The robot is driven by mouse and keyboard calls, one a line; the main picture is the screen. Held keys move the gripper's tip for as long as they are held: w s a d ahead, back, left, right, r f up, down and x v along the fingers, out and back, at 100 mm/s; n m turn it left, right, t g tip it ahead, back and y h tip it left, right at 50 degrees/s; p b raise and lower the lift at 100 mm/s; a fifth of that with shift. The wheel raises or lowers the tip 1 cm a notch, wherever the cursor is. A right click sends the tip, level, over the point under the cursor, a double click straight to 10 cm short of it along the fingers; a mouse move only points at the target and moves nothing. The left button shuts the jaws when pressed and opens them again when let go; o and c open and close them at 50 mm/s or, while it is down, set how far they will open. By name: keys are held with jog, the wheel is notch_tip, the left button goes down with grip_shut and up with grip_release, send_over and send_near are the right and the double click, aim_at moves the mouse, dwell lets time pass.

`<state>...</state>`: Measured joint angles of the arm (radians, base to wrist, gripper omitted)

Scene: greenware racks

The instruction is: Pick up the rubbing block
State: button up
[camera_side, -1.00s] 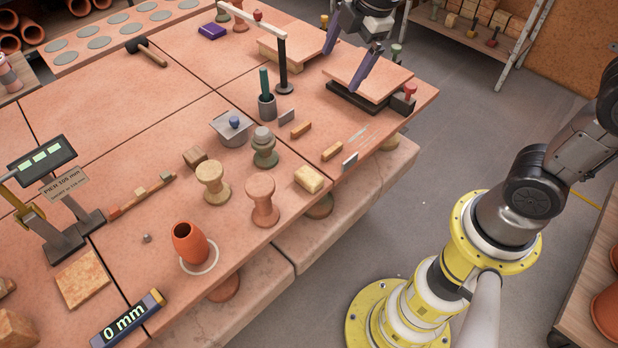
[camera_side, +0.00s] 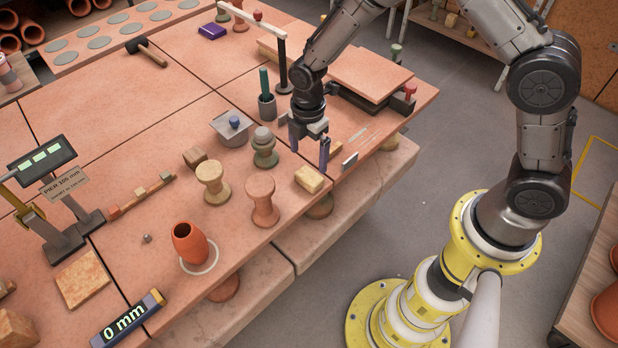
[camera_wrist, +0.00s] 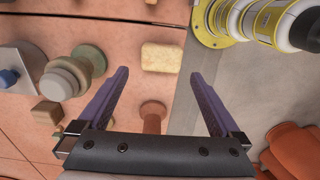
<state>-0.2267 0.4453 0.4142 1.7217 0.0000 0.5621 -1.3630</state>
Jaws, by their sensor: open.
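A pale yellow, speckled block (camera_side: 309,179) lies flat near the table's front right edge; it also shows in the wrist view (camera_wrist: 162,57), ahead of and between the fingertips. A darker brown block (camera_side: 195,157) lies further left, seen in the wrist view too (camera_wrist: 47,111). No label tells which is the rubbing block. My gripper (camera_side: 309,158) is open and empty, above the table just behind the yellow block and apart from it. Its two purple fingers spread wide in the wrist view (camera_wrist: 160,73).
A pink spool-shaped stand (camera_side: 262,200) and a green-grey stacked one (camera_side: 264,148) stand near the yellow block. A grey lidded box (camera_side: 231,128) and dark cup (camera_side: 267,106) stand behind. The table edge is close.

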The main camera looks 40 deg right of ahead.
aim_at(309, 175)
jog(key=shift+s+f, duration=0.1)
jog(key=shift+f, duration=3.1)
jog(key=c, duration=1.2)
jog(key=shift+c, duration=0.2)
jog(key=shift+r, duration=0.1)
jog(key=shift+r, duration=0.5)
jog(key=r, duration=0.2)
jog(key=shift+s+r, duration=0.2)
jog(key=shift+r, duration=0.1)
jog(key=s+d+r, duration=0.3)
jog(key=s+r, duration=0.6)
jog(key=s, duration=0.4)
jog(key=shift+s, duration=0.15)
jog(key=shift+d+r, duration=0.1)
